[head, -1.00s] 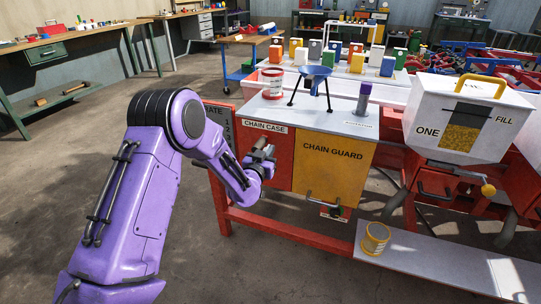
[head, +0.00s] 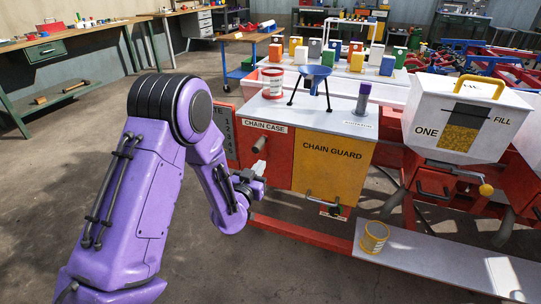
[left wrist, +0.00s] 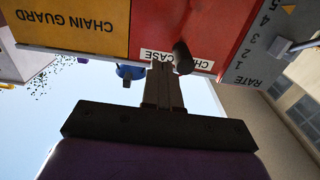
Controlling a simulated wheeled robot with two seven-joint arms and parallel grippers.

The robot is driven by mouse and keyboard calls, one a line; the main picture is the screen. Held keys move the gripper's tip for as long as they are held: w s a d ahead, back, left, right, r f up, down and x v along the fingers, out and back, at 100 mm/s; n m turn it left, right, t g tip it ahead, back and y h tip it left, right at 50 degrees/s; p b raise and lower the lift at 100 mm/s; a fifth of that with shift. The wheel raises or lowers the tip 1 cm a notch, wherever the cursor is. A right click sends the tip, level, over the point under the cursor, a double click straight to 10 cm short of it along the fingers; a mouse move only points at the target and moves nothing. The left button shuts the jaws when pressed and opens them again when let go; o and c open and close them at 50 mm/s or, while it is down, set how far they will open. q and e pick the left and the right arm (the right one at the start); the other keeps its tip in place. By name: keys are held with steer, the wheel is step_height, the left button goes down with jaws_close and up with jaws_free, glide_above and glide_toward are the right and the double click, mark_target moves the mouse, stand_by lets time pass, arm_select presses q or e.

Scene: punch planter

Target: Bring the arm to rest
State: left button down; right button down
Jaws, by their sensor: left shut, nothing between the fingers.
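My left arm comes in from the left in the head view, bent at the elbow. Its gripper (head: 252,183) is shut and empty, in front of and below the dark knob (head: 259,143) on the red chain case (head: 277,166). In the left wrist view the closed fingers (left wrist: 163,88) point toward the red chain case panel (left wrist: 205,20), with the dark knob (left wrist: 183,57) beside their tips. The gripper looks apart from the knob. My right gripper is not in view.
The yellow chain guard (head: 328,174) is right of the chain case. A white-topped bench (head: 340,119) carries a red-and-white tin, a blue funnel on a stand and a grey-purple cylinder. A yellow tin (head: 374,238) stands on a low board (head: 420,255). Floor at the left is clear.

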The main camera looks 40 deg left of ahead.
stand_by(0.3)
arm_select(q)
steer(key=s+d+f+n+g+p, duration=0.2)
steer(key=s+d+f+g+p, duration=0.15)
steer(key=s+f, duration=0.3)
steer(key=s+d+f+n+g+p, duration=0.2)
steer(key=s+f+g+p, duration=0.1)
steer(key=s+f+g, duration=0.4)
steer(key=s+d+f+g+p, duration=0.1)
steer(key=s+g+p, duration=0.1)
steer(key=s, duration=0.8)
steer(key=s+d+f+g+h+p, duration=0.1)
steer(key=s+d+f+p, duration=0.1)
steer(key=s, duration=0.8)
steer(key=shift+s+d+g+p, duration=0.3)
steer(key=shift+g+p, duration=0.05)
steer(key=shift+p, duration=0.25)
steer(key=shift+w+r, duration=0.1)
